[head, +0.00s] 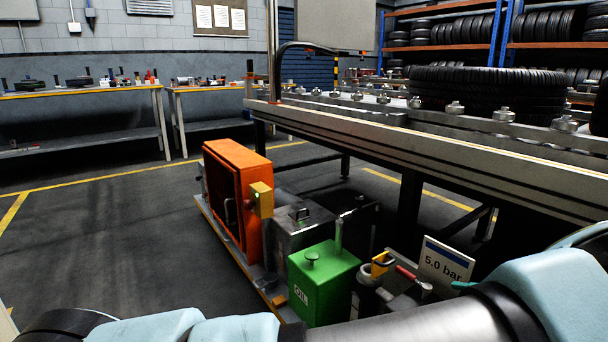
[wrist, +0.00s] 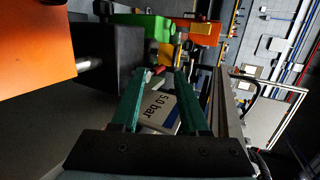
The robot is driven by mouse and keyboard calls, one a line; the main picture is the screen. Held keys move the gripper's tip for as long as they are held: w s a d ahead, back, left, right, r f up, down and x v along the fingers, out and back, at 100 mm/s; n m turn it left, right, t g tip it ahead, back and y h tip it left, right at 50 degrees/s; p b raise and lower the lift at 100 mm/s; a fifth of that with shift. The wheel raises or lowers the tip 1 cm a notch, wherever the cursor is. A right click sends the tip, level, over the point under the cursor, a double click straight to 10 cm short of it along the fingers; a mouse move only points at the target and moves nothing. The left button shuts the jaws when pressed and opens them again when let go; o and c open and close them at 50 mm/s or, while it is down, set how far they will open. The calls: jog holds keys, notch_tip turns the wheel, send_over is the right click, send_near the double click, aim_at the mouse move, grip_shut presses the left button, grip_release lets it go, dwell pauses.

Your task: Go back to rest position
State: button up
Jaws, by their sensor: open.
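My gripper (wrist: 160,73) shows in the wrist view as two green fingers set well apart. It is open, with nothing held between the fingertips. A white sign reading "5.0 bar" (wrist: 163,107) shows through the gap between the fingers; I cannot tell its distance from them. In the head view the same sign (head: 445,266) stands beside the conveyor, at the lower right. My arm crosses the bottom of the head view, and most of the gripper is hidden there.
A low platform holds an orange cabinet (head: 222,198), a grey metal box (head: 305,231) and a green oil can (head: 322,284). The conveyor (head: 400,145) with a tyre stack (head: 487,88) runs behind. Workbenches (head: 75,93) line the back wall. The floor at left is clear.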

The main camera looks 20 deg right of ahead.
jog(key=w+a+r+n+g, duration=0.25)
jog(key=w+a+g, duration=0.25)
jog(key=w+a, duration=0.7)
jog(key=w+a+r+n+g, duration=0.1)
jog(key=w+a+n+g, duration=0.3)
jog(key=w+a, duration=0.7)
jog(key=s+a+r+n+g+h, duration=0.1)
jog(key=s+a+r+n+h, duration=0.15)
jog(key=a, duration=0.85)
jog(key=s+a+r+n+h, duration=0.1)
jog(key=s+a+r+n, duration=0.15)
jog(key=a, duration=0.85)
jog(key=s+a+r+n+g+h, duration=0.1)
jog(key=a+r+n+h, duration=0.15)
jog(key=a, duration=0.85)
notch_tip(320, 180, up, 27)
jog(key=m+p, duration=0.1)
jog(key=p, duration=2.6)
jog(key=shift+y, duration=0.3)
jog(key=shift+o, duration=0.2)
jog(key=shift+f, duration=0.1)
